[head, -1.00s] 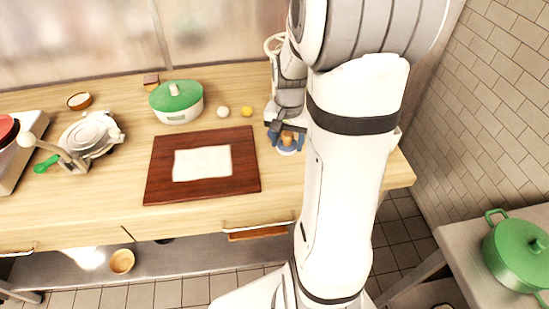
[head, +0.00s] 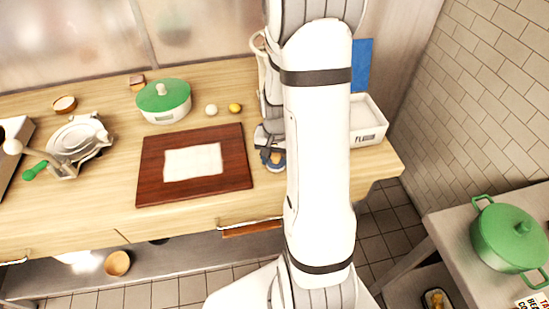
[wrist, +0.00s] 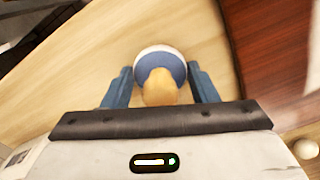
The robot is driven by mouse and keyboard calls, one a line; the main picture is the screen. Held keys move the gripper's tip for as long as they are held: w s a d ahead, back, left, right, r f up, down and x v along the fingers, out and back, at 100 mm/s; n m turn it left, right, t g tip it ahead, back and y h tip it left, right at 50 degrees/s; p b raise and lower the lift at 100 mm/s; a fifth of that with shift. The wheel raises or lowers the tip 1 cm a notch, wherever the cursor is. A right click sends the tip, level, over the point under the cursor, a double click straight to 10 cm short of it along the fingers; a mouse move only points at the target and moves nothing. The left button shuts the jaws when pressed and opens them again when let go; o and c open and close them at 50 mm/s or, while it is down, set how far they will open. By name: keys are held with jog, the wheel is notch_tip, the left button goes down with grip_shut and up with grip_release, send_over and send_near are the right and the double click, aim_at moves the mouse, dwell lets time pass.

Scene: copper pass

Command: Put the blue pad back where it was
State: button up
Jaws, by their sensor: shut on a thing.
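The blue pad is a round blue disc with a white rim and a wooden knob; it shows in the wrist view (wrist: 160,57) and, partly hidden, in the head view (head: 279,166). My gripper (wrist: 161,88) is shut on its wooden knob, with one blue finger on each side. In the head view my gripper (head: 268,157) is over the wooden counter, just right of the dark red board. I cannot tell whether the pad touches the counter.
The dark red board (head: 220,195) bears a white cloth (head: 193,162). A green-lidded pot (head: 163,95), an egg (head: 211,110) and a lemon (head: 235,107) stand behind it. A white bin (head: 369,133) and an upright blue panel (head: 362,65) are right of my arm.

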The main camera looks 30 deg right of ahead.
jog(key=shift+f, duration=0.25)
jog(key=o, duration=0.9)
jog(key=shift+r, duration=0.1)
jog(key=shift+o, duration=0.2)
notch_tip(320, 180, up, 12)
jog(key=shift+r+b, duration=0.1)
jog(key=shift+b, duration=0.25)
jog(key=s+a+r+n+t, duration=0.3)
jog(key=s+a+r+n, duration=0.5)
jog(key=s+a, duration=0.4)
jog(key=shift+s+a+r, duration=0.2)
jog(key=shift+s+r, duration=0.1)
jog(key=shift+r, duration=0.4)
